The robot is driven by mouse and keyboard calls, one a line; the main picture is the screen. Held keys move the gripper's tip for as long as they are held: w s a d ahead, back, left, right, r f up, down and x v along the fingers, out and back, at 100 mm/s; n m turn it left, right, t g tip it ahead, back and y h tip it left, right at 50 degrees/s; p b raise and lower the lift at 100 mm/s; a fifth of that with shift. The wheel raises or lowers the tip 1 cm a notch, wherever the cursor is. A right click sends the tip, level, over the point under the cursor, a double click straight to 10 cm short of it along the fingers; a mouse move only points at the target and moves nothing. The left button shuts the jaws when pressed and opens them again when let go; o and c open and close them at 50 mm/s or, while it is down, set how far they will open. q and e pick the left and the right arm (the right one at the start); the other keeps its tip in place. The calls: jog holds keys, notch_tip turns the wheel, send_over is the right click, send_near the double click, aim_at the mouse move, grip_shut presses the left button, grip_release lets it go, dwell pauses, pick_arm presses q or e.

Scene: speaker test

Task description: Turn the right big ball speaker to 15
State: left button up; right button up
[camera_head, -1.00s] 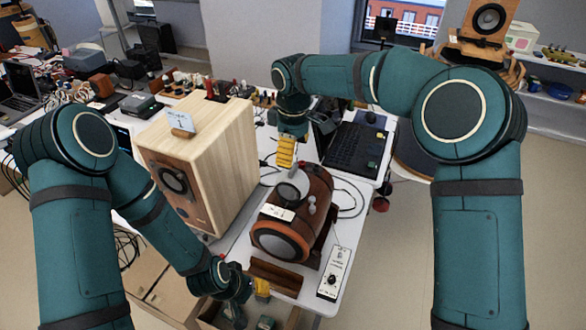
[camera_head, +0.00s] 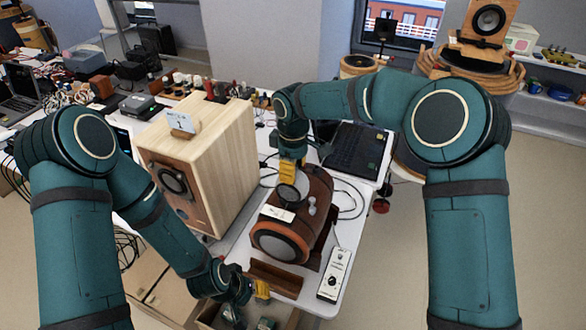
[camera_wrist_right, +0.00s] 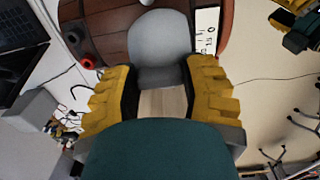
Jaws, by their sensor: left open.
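A brown wooden barrel-shaped speaker (camera_head: 318,190) lies on the white table, its round driver (camera_head: 280,246) facing the front. A grey ball-like part (camera_head: 301,185) sits on top of it, and it also shows in the right wrist view (camera_wrist_right: 158,40). A white card (camera_head: 277,213) is beside the ball; its printing is only partly legible in the right wrist view (camera_wrist_right: 207,32). My right gripper (camera_head: 288,192) is open at the grey ball, with its yellow fingers apart on either side; contact is unclear. My left gripper (camera_head: 259,292) is open and empty, low near the table's front edge.
A large light-wood box speaker (camera_head: 225,150) with a card (camera_head: 180,122) stands left of the barrel speaker. A white control box (camera_head: 334,276) lies at the right table edge. A laptop (camera_head: 355,150) is behind. Cartons are below at the front left.

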jog(key=shift+m, duration=1.6)
jog(key=o, duration=1.2)
notch_tip(320, 180, up, 12)
jog(key=shift+s+f, duration=0.1)
jog(key=shift+s, duration=0.05)
